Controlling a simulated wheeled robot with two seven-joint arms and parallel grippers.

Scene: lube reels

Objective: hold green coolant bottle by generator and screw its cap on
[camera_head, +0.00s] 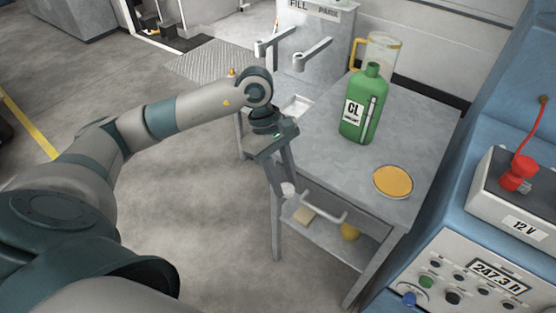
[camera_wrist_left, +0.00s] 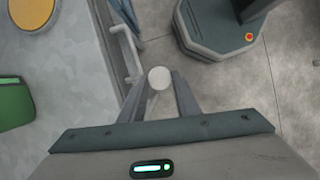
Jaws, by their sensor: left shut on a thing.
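The green coolant bottle (camera_head: 362,112) stands upright on the grey metal table, with a "CL" label. Its neck is bare, with no cap on it. My left gripper (camera_head: 286,190) is beside the table's front left edge, to the left of and below the bottle. It is shut on a small round white cap (camera_wrist_left: 159,78), which also shows at its fingertips in the head view (camera_head: 288,188). The bottle's green side (camera_wrist_left: 14,103) shows at the left edge of the left wrist view, apart from the gripper. My right gripper is not in view.
The table (camera_head: 330,160) also bears a yellow round lid or dish (camera_head: 393,182) and a clear jug with a yellow handle (camera_head: 384,48) behind the bottle. A blue generator panel (camera_head: 475,275) stands at right.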

